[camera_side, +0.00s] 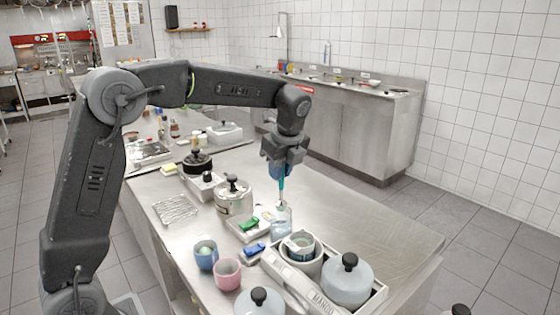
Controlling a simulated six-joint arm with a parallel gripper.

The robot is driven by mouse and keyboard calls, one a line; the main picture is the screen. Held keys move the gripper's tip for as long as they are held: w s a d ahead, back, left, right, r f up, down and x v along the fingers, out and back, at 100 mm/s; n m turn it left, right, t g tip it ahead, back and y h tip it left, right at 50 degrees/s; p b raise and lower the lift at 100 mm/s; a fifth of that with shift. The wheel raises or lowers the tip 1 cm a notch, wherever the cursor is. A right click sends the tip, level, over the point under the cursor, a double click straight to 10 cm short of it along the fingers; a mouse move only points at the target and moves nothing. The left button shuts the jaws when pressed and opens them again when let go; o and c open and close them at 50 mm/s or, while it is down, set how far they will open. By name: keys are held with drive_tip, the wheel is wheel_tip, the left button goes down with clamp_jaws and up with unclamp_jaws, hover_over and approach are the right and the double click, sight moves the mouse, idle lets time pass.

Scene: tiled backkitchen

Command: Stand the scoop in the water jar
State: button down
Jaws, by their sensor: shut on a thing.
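My gripper (283,166) points down over the steel worktop and is shut on the scoop. The scoop (282,185) shows as a thin upright teal handle below the fingers; its upper part is hidden by the gripper. A clear jar with bluish water, the water jar (282,224), stands directly below. The scoop's lower end is close to the jar's mouth; I cannot tell whether it is inside or just above it.
Left of the jar are a tray with a green block (249,223), a blue block (254,248) and a lidded pot (233,195). In front are a blue cup (206,255), a pink cup (227,273) and a crate (378,292) with lidded containers. The worktop's right is clear.

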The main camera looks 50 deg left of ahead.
sight(280, 193)
drive_tip(key=shift+f, duration=3.2)
drive_tip(key=c, duration=1)
unclamp_jaws()
drive_tip(key=v, duration=1.3)
drive_tip(key=shift+d+r, duration=0.15)
drive_tip(key=shift+r, duration=0.2)
